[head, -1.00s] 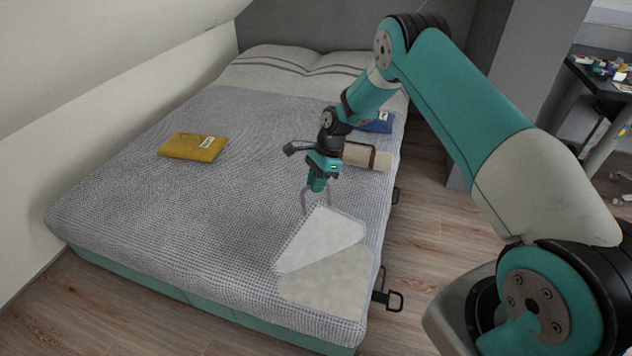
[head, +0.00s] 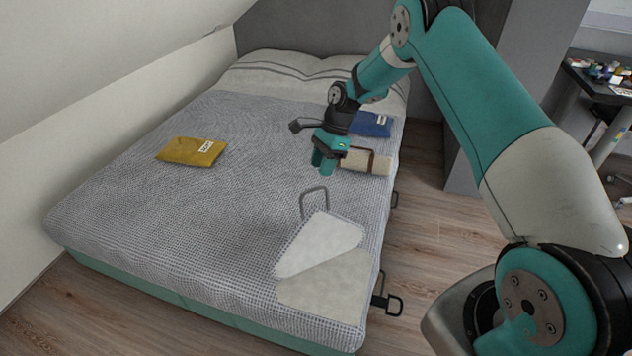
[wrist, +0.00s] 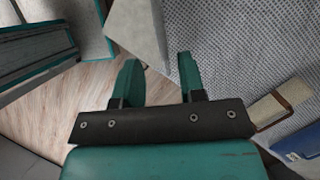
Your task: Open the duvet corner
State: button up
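The duvet (head: 130,195) is a grey-blue woven cover on the bed. Its near right corner is folded back, with the pale underside (head: 325,243) lying as a flap on the cover. A pale bare patch of bed (head: 330,288) shows in front of the flap. A grey loop handle (head: 314,203) stands at the flap's far tip. My gripper (head: 322,168) hangs above the bed, beyond and above the loop, apart from it. In the wrist view, my gripper's fingers (wrist: 158,65) are spread with nothing between them. The pale flap (wrist: 138,28) also shows there.
A beige roll with a brown strap (head: 365,161) and a blue packet (head: 371,124) lie near the bed's right edge. A yellow packet (head: 192,151) lies on the left. A black bracket (head: 387,298) sticks out from the bed's right side. Wood floor (head: 430,200) is clear there.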

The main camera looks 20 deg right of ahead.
jog(key=v, duration=1)
jog(key=shift+p, duration=0.3)
jog(key=shift+r, duration=0.15)
jog(key=s+a+r+n+p, duration=0.3)
jog(key=s+a+r+n, duration=1)
jog(key=r, duration=0.5)
jog(key=s+a+r+n+p, duration=0.1)
jog(key=s+a+r+n, duration=0.1)
jog(key=s+n, duration=0.4)
jog(key=s+a+r+n+t+p, duration=0.1)
jog(key=s+n, duration=0.5)
jog(key=s, duration=1.1)
jog(key=a+r+p, duration=0.1)
jog(key=a, duration=0.1)
jog(key=shift+s+a+r, duration=0.2)
jog(key=shift+a, duration=0.2)
